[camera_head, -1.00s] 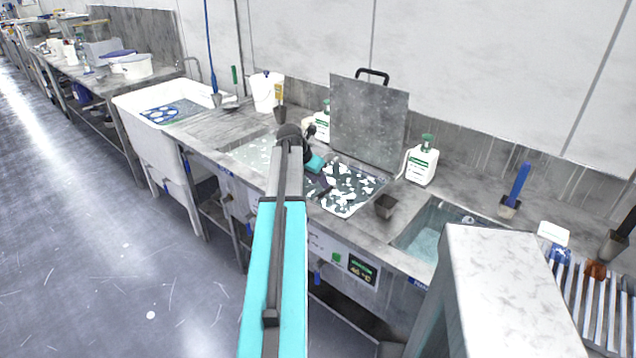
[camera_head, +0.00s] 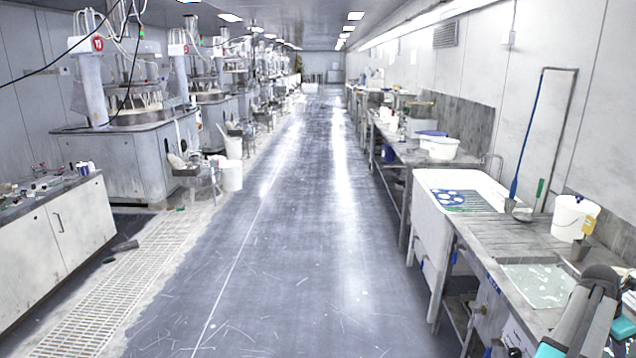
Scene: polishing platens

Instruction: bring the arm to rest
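My arm (camera_head: 585,318) shows at the lower right corner of the head view, over the wash bench. Its dark elbow joint and part of a teal link are in the picture. My gripper is outside the frame, so I cannot see its fingers or anything in them.
A wide clear floor aisle (camera_head: 290,220) runs ahead. At right stand the bench (camera_head: 480,232) with a water-filled basin (camera_head: 540,285), a white sink (camera_head: 437,215) and a white bucket (camera_head: 568,216). At left are a cabinet (camera_head: 62,232), polishing machines (camera_head: 125,165) and a floor grating (camera_head: 110,285).

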